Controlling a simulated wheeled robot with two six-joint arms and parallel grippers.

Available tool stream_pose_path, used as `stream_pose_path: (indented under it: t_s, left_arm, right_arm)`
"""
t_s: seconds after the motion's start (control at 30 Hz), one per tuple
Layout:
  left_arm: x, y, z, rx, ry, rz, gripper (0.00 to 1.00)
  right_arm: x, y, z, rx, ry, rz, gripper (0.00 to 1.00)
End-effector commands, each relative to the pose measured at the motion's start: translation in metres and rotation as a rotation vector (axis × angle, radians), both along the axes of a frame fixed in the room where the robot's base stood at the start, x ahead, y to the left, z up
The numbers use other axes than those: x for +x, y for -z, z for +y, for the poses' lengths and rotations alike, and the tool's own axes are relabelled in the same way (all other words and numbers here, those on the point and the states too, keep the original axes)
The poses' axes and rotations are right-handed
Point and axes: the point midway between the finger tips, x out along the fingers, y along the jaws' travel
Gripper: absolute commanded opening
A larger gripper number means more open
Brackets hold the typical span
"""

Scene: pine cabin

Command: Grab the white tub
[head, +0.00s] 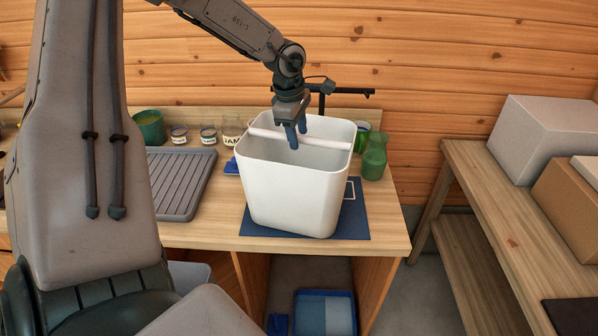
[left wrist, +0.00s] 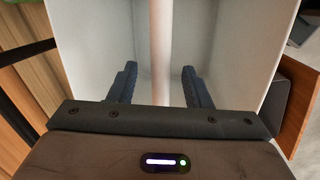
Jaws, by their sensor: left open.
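The white tub (head: 290,195) stands upright on a dark blue mat (head: 352,222) on the wooden bench. A pale round bar (head: 325,143) runs across its open top as a handle. My left gripper (head: 294,137) points down over the tub's mouth at this bar. In the left wrist view my left gripper (left wrist: 160,76) is open, with one dark finger on each side of the bar (left wrist: 160,35) and a gap on both sides. The tub's pale inner walls (left wrist: 226,45) fill most of that view. My right gripper is not in view.
A grey ridged tray (head: 180,184) lies left of the tub. Small jars (head: 208,134) and a green pot (head: 150,127) stand behind the tray. A shelf with boxes (head: 548,138) is at right.

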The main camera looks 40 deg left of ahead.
Motion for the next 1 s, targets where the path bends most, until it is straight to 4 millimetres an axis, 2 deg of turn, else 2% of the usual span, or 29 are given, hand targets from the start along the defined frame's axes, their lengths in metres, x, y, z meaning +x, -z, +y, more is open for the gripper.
stream_pose_path:
  t_s: [0.03, 0.2, 0.5, 0.57, 0.73, 1.0]
  left_arm:
    - [0.0, 0.004, -0.001, 0.0, 0.0, 0.004, 0.45]
    - [0.003, 0.019, -0.001, 0.0, 0.0, 0.001, 0.45]
    - [0.003, 0.023, -0.001, 0.0, 0.0, 0.0, 0.45]
    - [0.003, 0.023, -0.001, 0.0, 0.0, 0.0, 0.35]
    - [0.003, 0.023, -0.001, 0.0, 0.0, 0.0, 0.01]
    - [0.003, 0.022, -0.001, 0.0, 0.001, 0.0, 0.0]
  right_arm:
    - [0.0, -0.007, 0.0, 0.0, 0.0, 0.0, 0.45]
    - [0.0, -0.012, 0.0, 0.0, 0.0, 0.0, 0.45]
    - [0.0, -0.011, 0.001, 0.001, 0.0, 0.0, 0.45]
    - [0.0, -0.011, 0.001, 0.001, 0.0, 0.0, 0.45]
    - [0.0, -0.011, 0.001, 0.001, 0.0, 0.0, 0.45]
    - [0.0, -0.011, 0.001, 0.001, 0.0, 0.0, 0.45]
